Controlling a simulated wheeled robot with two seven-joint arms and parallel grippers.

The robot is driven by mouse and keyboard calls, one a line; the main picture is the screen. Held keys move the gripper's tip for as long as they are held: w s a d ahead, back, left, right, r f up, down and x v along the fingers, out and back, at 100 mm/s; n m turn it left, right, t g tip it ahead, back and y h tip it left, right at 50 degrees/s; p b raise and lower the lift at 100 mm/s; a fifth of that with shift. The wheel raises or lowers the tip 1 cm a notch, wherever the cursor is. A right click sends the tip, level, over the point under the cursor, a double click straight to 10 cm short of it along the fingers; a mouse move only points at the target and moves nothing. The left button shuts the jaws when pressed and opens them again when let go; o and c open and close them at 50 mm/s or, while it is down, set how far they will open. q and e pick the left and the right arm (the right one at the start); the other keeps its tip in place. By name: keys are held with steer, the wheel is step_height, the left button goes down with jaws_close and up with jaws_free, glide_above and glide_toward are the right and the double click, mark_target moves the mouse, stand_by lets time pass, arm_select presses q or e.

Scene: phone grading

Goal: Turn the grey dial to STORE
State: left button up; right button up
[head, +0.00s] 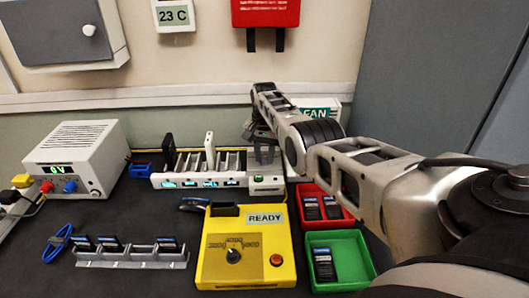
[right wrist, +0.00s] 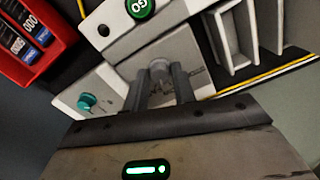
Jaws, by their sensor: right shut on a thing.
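The grey dial (right wrist: 159,65) sits on a pale panel in the right wrist view, between the fingers of my right gripper (right wrist: 161,80). The fingers are shut on it, one on each side. Its markings are too small and partly hidden, so I cannot tell which setting it points to. In the head view my right gripper (head: 264,148) reaches to the back of the bench, by the right end of the slotted rack (head: 203,181). The dial is hidden there. My left gripper is not in view.
A green GO button (right wrist: 142,8) and a teal knob (right wrist: 87,101) are near the dial. A red tray (head: 348,222) and a green tray (head: 362,247) hold dark phone-like items. A yellow READY box (head: 215,268) stands in front. A white power supply (head: 80,150) is left.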

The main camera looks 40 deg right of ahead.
mark_target(265, 157)
steer(key=n, duration=0.3)
steer(key=shift+r, duration=0.1)
steer(key=n, duration=0.2)
steer(key=shift+n, duration=0.3)
steer(key=n, duration=0.3)
steer(key=shift+p, duration=0.3)
steer(key=shift+n, duration=2)
steer(key=o, duration=1)
step_height(265, 157, up, 16)
steer(key=shift+f, duration=0.1)
